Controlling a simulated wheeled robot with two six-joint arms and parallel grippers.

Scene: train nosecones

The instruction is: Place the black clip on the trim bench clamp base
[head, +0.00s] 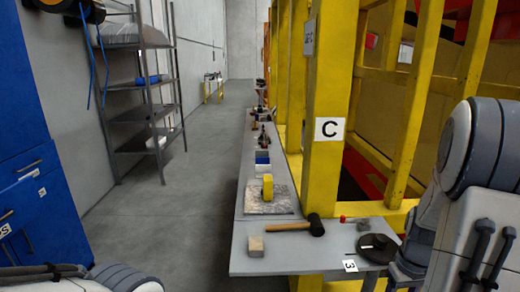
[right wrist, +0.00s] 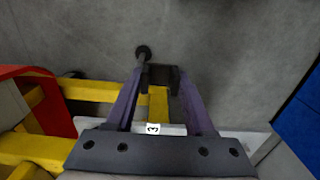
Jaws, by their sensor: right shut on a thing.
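My right gripper (right wrist: 160,80) shows in the right wrist view with its two purple fingers closed on a small black piece (right wrist: 163,75), which looks like the black clip. A dark rod with a round black knob (right wrist: 142,52) shows beside the left fingertip; I cannot tell whether it is part of the held piece. In the head view my right arm fills the right edge, and its gripper is not clearly seen. My left arm shows only at the bottom left, with its gripper out of frame. I cannot tell which bench item is the trim bench clamp base.
The grey bench (head: 300,262) carries a mallet (head: 290,225), a pale block (head: 256,246), a black disc (head: 376,248) and a yellow item (head: 267,187) on a grey slab. A yellow frame post (head: 325,100) marked C rises beside it. Metal shelves (head: 150,115) stand left across clear floor.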

